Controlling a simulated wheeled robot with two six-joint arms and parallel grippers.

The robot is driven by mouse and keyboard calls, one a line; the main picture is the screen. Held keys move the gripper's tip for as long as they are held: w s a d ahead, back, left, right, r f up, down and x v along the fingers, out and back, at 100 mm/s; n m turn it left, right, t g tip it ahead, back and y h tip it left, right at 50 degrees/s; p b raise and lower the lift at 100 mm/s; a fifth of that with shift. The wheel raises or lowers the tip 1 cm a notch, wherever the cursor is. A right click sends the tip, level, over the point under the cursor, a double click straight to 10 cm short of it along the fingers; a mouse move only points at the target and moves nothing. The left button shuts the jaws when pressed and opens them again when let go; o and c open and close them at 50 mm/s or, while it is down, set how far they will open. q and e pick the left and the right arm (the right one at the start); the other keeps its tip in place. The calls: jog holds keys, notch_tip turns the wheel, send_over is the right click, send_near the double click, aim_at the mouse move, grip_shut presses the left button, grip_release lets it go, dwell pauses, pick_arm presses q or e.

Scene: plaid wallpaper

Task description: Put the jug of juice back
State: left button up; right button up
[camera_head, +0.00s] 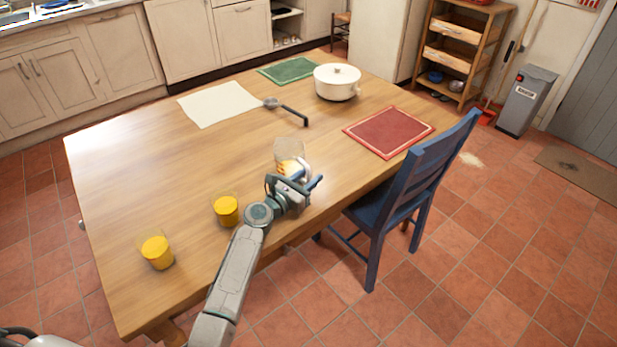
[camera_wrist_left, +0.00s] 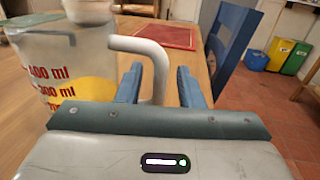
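The clear jug (camera_head: 289,148) stands on the wooden table near its front edge, with yellow-orange juice low inside. In the left wrist view the jug (camera_wrist_left: 60,62) is at the left, with red millilitre marks and a white handle (camera_wrist_left: 158,68). My left gripper (camera_head: 305,182) is at the handle side of the jug. In the left wrist view its blue fingers (camera_wrist_left: 159,88) are apart, with the handle's upright part between them. A gap shows between the handle and the right finger. My right gripper is not in view.
Two glasses of juice (camera_head: 226,211) (camera_head: 156,251) stand to the left of the jug. A white pot (camera_head: 337,82), a ladle (camera_head: 287,109), and red (camera_head: 389,131), green (camera_head: 288,70) and cream (camera_head: 220,103) mats lie farther back. A blue chair (camera_head: 400,190) stands close at the right.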

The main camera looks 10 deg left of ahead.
pick_arm(q)
jog(key=shift+r, duration=0.1)
jog(key=v, duration=1.1)
jog(key=shift+s+a, duration=0.25)
jog(key=shift+s, duration=0.2)
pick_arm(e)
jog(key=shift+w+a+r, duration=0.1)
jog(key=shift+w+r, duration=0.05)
